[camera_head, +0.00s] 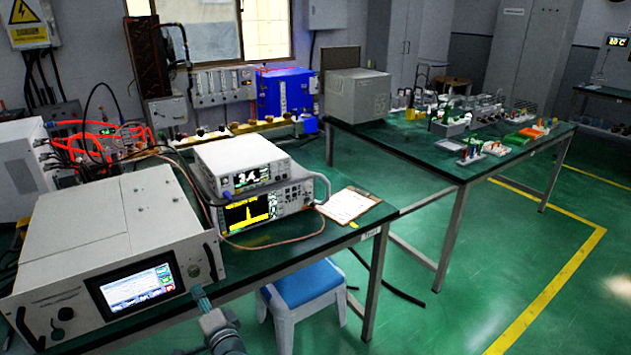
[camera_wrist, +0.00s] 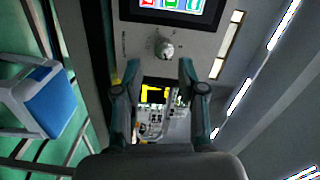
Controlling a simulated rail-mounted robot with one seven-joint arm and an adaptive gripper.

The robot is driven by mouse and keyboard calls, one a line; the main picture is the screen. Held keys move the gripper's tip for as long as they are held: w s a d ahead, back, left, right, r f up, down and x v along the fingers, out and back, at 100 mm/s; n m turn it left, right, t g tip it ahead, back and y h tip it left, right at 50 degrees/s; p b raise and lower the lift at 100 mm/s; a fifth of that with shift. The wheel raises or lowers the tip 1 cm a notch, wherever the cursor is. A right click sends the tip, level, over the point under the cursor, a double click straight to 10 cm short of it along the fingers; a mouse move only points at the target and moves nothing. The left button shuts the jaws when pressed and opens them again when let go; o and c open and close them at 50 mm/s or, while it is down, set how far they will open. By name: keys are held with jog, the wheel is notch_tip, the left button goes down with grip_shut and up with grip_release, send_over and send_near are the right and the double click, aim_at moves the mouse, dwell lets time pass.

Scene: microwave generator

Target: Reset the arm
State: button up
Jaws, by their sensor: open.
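My gripper (camera_head: 201,296) is in front of the large grey generator (camera_head: 110,232) at the lower middle of the head view. In the wrist view my gripper (camera_wrist: 158,78) shows two fingers spread apart with nothing between them. Beyond the fingertips is the generator's front panel (camera_wrist: 207,42), with a round silver knob (camera_wrist: 164,48) and a lit screen (camera_wrist: 172,8). The fingers appear apart from the knob. In the head view the generator's screen (camera_head: 139,287) is lit and the knob (camera_head: 194,271) is just above my gripper.
A blue-topped stool (camera_head: 303,284) stands under the table's right part. Two stacked instruments (camera_head: 240,165) and a clipboard (camera_head: 347,205) are on the dark table (camera_head: 280,240). A second table (camera_head: 420,150) holds a grey box (camera_head: 357,95) and small lab items. The floor at right is clear.

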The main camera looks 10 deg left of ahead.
jog(key=s+a+f+n+g, duration=0.2)
jog(key=s+f+n+g, duration=0.35)
jog(key=f+n, duration=0.2)
jog(key=d+f+n+g+h+p, duration=0.2)
jog(key=d+f+n+g+h, duration=0.45)
jog(key=d+f, duration=1.4)
jog(key=s+d+f+m+g+h+p, duration=0.1)
jog(key=s+d+f+m+h, duration=0.15)
jog(key=d+f, duration=0.55)
jog(key=s+d+f+m+g+h+p, duration=0.1)
jog(key=s+d+f+g+h, duration=0.2)
jog(key=d, duration=0.8)
jog(key=s+d+f+m+g+h+p, duration=0.1)
jog(key=s+d+f+m+g+p, duration=0.1)
jog(key=s+d, duration=1.2)
notch_tip(320, 180, down, 2)
jog(key=d+m+g, duration=0.1)
jog(key=d, duration=0.2)
jog(key=shift+m+p, duration=0.35)
